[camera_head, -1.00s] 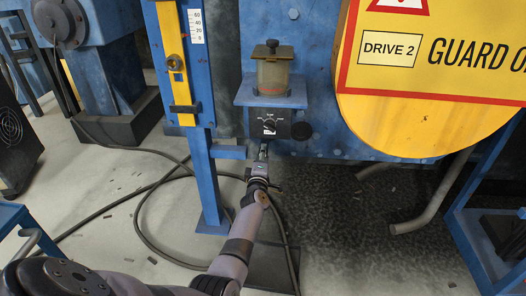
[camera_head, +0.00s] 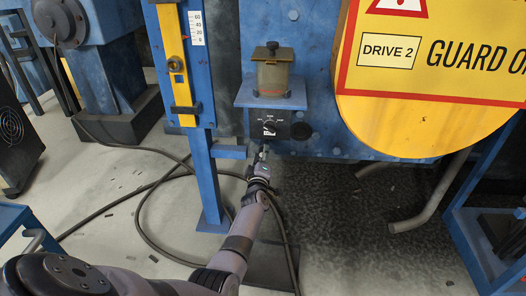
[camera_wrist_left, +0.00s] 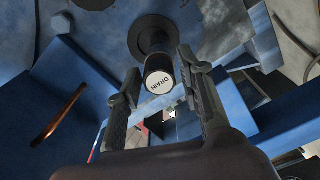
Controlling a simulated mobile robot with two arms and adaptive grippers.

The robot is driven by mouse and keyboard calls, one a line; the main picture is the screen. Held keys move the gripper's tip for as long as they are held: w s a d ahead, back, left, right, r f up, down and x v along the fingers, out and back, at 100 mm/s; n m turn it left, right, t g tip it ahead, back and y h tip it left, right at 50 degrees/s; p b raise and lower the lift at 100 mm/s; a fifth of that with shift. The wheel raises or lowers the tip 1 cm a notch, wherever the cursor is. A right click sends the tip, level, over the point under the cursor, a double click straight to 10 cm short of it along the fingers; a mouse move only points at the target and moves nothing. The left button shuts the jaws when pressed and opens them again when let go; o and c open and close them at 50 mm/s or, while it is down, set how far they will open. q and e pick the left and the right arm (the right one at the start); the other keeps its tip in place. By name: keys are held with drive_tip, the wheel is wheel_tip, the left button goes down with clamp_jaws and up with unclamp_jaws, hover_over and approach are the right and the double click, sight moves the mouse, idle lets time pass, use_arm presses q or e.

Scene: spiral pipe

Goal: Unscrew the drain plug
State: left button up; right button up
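The drain plug (camera_wrist_left: 158,82) is a dark cylinder with a pale end face lettered DRAIN. It sticks out of a round black flange (camera_wrist_left: 154,35) in the left wrist view. My left gripper (camera_wrist_left: 160,68) is open, with one finger on each side of the plug as seen from the wrist. I cannot tell whether either finger touches it or how far the plug reaches between them. In the head view my left gripper (camera_head: 262,155) is small, just below the rotary switch box, and the plug cannot be made out there. My right gripper is not in view.
Above the gripper are a black switch box (camera_head: 270,128), a blue bracket with a glass cup (camera_head: 272,75), and a black disc (camera_head: 301,131). A blue post (camera_head: 205,170) stands close at left. Cables (camera_head: 140,205) lie on the floor. A yellow guard (camera_head: 420,115) is at right.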

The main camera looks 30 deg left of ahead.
use_arm(q)
drive_tip(key=m+p, duration=0.1)
drive_tip(key=m, duration=0.2)
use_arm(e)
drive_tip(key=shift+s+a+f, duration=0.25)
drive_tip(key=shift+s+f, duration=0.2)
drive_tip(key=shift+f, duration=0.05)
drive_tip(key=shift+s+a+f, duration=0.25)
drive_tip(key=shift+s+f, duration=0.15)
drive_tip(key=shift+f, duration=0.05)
use_arm(q)
drive_tip(key=shift+m, duration=0.7)
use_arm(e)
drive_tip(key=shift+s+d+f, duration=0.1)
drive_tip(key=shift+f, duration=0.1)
use_arm(q)
drive_tip(key=m+p, duration=0.2)
drive_tip(key=m, duration=0.6)
drive_tip(key=shift+f+m, duration=0.1)
drive_tip(key=shift+m, duration=0.2)
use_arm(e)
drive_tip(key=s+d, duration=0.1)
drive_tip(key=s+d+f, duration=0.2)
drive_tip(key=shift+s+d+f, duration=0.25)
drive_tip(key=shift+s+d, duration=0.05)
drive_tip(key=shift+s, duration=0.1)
